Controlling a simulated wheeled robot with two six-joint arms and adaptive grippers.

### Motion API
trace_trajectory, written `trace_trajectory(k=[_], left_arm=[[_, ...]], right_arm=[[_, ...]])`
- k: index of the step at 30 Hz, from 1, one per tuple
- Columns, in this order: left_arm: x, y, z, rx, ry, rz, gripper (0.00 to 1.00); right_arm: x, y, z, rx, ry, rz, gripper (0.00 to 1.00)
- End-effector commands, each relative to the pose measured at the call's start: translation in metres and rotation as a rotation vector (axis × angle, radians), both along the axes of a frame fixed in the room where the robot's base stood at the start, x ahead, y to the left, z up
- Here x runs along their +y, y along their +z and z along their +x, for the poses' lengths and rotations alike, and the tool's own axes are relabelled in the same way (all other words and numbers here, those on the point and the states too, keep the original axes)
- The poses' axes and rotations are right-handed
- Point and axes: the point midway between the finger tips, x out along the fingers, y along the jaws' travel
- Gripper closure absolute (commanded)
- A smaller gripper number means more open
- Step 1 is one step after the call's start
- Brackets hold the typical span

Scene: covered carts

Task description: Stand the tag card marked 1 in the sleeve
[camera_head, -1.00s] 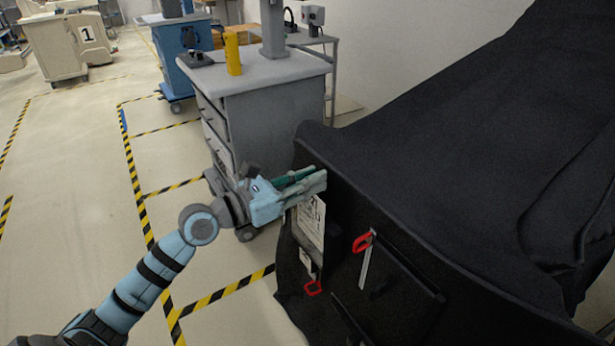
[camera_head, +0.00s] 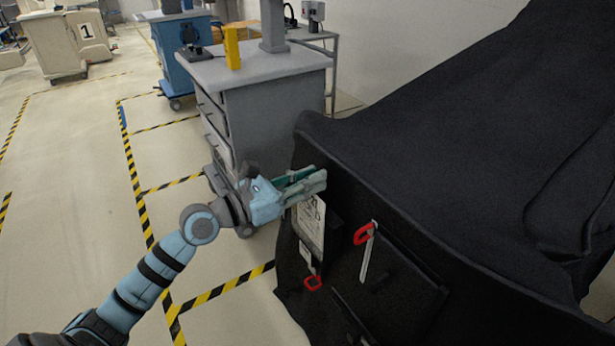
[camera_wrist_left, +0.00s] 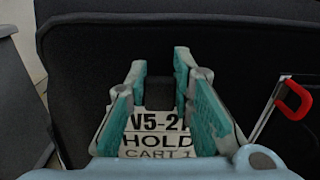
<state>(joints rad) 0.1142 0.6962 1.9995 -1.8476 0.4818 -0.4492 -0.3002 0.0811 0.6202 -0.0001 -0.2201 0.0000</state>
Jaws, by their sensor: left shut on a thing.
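My left gripper (camera_head: 316,181) is at the near upper corner of the black-covered cart (camera_head: 450,160). Its fingers (camera_wrist_left: 160,75) are closed on a dark piece at the top of the tag card (camera_head: 311,221). The white card hangs below the fingers, close to the cover's side. In the left wrist view its black print reads "HOLD" and "CART 1" (camera_wrist_left: 158,142), with a partly covered line above. I cannot clearly make out the sleeve; a dark panel (camera_head: 335,232) shows beside the card. I cannot tell whether the card's lower edge is in anything. My right gripper is out of view.
A red-handled tool (camera_head: 364,234) hangs on the cover right of the card, over a flat black panel (camera_head: 405,280). Another red handle (camera_head: 313,283) is below the card. A grey drawer cart (camera_head: 270,110) stands behind my gripper. Open floor lies left.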

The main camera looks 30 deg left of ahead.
Motion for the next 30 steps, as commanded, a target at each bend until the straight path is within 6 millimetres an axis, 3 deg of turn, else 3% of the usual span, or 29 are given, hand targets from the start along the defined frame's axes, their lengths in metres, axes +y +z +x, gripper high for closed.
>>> trace_trajectory(k=[2,3,7,17,25,30], left_arm=[[0.0,0.001,0.0,0.0,0.0,0.0,1.0],[0.0,0.001,0.0,0.0,0.0,0.0,0.75],[0.0,0.001,0.0,0.0,0.0,0.0,0.55],[0.002,0.0,-0.002,-0.001,0.0,0.001,0.55],[0.024,-0.003,-0.042,0.008,-0.002,0.01,0.55],[0.04,-0.004,-0.056,0.01,0.027,0.013,0.55]], right_arm=[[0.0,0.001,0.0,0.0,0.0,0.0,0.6],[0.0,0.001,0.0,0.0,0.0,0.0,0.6],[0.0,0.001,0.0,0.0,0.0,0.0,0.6],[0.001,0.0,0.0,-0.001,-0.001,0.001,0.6],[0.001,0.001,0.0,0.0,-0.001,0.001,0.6],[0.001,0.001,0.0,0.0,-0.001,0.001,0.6]])
